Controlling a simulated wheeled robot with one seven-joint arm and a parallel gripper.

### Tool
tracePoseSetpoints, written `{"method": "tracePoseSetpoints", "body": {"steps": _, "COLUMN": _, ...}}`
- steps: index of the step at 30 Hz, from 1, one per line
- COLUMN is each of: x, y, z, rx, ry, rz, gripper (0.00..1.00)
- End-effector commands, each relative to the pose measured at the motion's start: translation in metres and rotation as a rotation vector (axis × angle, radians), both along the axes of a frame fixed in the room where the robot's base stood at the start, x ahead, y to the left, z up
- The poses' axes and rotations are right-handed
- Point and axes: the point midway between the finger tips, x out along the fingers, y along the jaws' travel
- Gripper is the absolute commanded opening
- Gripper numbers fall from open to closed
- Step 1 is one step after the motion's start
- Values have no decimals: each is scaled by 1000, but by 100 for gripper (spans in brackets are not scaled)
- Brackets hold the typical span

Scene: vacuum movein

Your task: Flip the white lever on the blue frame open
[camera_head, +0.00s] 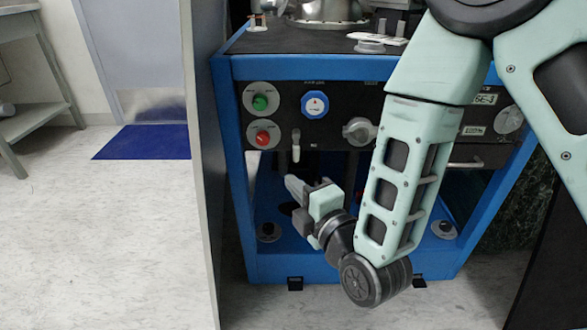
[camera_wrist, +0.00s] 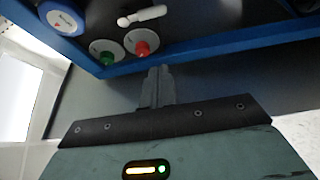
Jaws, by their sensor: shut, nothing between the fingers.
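The white lever (camera_head: 296,146) is on the dark front panel of the blue frame (camera_head: 235,150), just right of the red button. It hangs downward in the head view. In the wrist view the white lever (camera_wrist: 142,16) shows near the top edge, beyond my fingertips. My gripper (camera_head: 292,184) is below the lever in front of the frame's lower opening, its fingers pointing left and up. In the wrist view my gripper (camera_wrist: 156,72) has its fingers together with nothing between them. It appears apart from the lever.
A green button (camera_head: 260,102), a red button (camera_head: 263,138), a blue-and-white dial (camera_head: 315,105) and a silver knob (camera_head: 359,131) surround the lever. A grey partition (camera_head: 205,170) stands close on the left. Metal equipment (camera_head: 325,12) sits on top.

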Motion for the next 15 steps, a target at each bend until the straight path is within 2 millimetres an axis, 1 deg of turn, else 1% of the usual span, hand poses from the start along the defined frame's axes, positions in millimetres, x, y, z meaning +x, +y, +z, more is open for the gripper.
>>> {"method": "tracePoseSetpoints", "body": {"steps": 5, "x": 22, "y": 11, "z": -1, "rx": 5, "ry": -4, "rz": -3, "gripper": 0}}
{"method": "tracePoseSetpoints", "body": {"steps": 15, "x": 84, "y": 44, "z": -3, "rx": 4, "ry": -3, "rz": -3, "gripper": 0}}
